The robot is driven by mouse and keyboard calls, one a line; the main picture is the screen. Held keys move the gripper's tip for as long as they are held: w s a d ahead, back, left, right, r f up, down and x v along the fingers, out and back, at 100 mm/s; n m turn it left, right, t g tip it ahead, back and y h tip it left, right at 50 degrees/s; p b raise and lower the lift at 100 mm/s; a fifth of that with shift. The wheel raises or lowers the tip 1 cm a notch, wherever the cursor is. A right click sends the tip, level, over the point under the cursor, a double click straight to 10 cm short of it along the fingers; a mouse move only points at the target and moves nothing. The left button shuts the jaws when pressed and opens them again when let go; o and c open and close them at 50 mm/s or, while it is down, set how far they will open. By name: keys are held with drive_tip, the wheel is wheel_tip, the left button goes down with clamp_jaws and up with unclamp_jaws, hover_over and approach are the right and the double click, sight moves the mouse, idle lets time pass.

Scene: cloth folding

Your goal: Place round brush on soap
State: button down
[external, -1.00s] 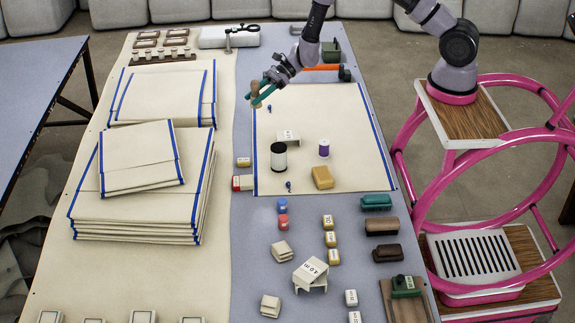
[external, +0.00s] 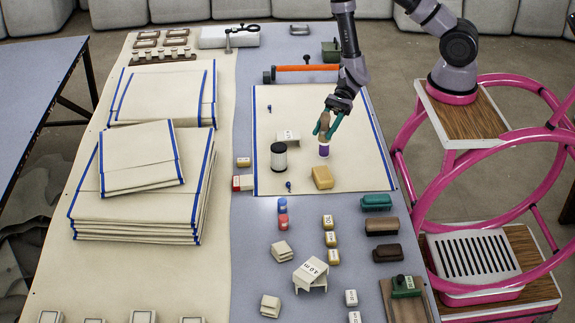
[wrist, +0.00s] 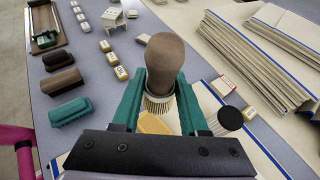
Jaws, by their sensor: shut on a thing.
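The round brush has a brown wooden knob and pale bristles. In the external view the brush (external: 328,118) is upright between the green fingers of my gripper (external: 328,126), over the cloth. In the wrist view its knob (wrist: 165,62) stands between the fingertips of my gripper (wrist: 160,84), bristles down. The fingers are shut on it. A tan-yellow block (external: 322,177), which looks like the soap, lies on the cloth, in front of the brush in the external view. In the wrist view the block (wrist: 152,124) is partly hidden behind the brush and gripper.
A purple-and-white spool (external: 324,151) stands just below the brush in the external view. A dark-topped white cylinder (external: 278,156) and a numbered white block (external: 288,136) stand on the cloth (external: 350,112). Several brushes and small blocks lie in front and to the right.

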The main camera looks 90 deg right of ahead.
sight(322, 174)
wheel_tip(322, 174, down, 13)
drive_tip(key=shift+f, duration=0.1)
idle(0.6)
drive_tip(key=shift+f, duration=0.1)
drive_tip(key=shift+c, duration=2.2)
unclamp_jaws()
drive_tip(key=v, duration=1.2)
